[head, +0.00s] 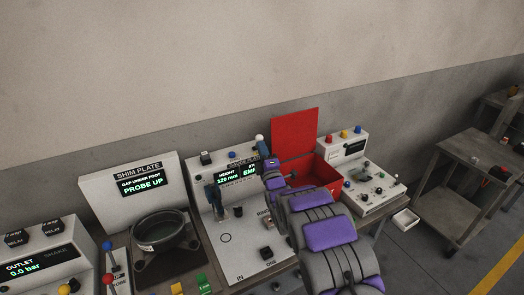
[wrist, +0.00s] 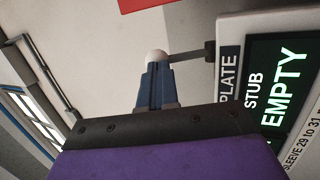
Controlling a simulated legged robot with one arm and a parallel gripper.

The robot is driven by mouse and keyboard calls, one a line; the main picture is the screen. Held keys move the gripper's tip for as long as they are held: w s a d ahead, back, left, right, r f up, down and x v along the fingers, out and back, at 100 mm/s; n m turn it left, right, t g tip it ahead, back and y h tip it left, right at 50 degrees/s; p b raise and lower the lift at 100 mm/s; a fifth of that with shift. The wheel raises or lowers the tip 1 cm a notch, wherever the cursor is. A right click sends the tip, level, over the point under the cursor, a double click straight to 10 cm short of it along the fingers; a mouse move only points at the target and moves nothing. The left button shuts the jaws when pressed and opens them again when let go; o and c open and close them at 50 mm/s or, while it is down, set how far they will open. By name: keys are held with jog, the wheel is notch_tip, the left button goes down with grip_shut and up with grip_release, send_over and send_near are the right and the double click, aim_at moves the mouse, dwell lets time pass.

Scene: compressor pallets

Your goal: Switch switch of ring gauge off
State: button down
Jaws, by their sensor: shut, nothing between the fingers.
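The gauge station (head: 215,205) is a pale panel with a lit display (head: 236,175) reading height 120 mm, and part of the word EMPTY. The wrist view shows its display reading STUB EMPTY (wrist: 283,90). A lever with a white ball knob (head: 259,138) stands at the panel's upper right; a dark bar (wrist: 187,57) runs from the panel toward the knob (wrist: 155,55). My gripper (head: 263,147) has blue fingers, shut and empty, with their tips (wrist: 154,68) at the knob. I cannot tell whether they touch it. Part of the panel is hidden by my arm.
An open red box (head: 312,170) stands right of my gripper, beside a control box (head: 375,185) with coloured knobs. The shim plate station (head: 130,195) is at left. A grey cart (head: 465,165) stands farther right. The wall above is clear.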

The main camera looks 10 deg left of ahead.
aim_at(257, 137)
jog(key=r+g, duration=0.1)
jog(key=w+a+r+g+p, duration=0.1)
jog(key=r+n+g+h+p, duration=0.1)
jog(key=shift+w+a+g, duration=0.15)
jog(key=shift+w+g, duration=0.15)
jog(key=shift+w, duration=0.05)
jog(key=g+p, duration=0.1)
jog(key=w+r+g+h+p, duration=0.1)
jog(key=p, duration=0.1)
jog(key=shift+w+a, duration=0.1)
jog(key=shift+a, duration=0.3)
jog(key=p, duration=0.1)
jog(key=w+g+h+p, duration=0.1)
jog(key=shift+a+g+p, duration=0.25)
jog(key=shift+g+p, duration=0.05)
jog(key=shift+p, duration=0.1)
jog(key=shift+w+a+r+n, duration=0.1)
jog(key=shift+w+a+n, duration=0.05)
jog(key=shift+n, duration=0.15)
jog(key=shift+w+a+p, duration=0.25)
jog(key=shift+w+p, duration=0.15)
jog(key=shift+p, duration=0.3)
jog(key=shift+w+a, duration=0.25)
jog(key=shift+w, duration=0.1)
jog(key=shift+r, duration=0.1)
jog(key=shift+r, duration=0.1)
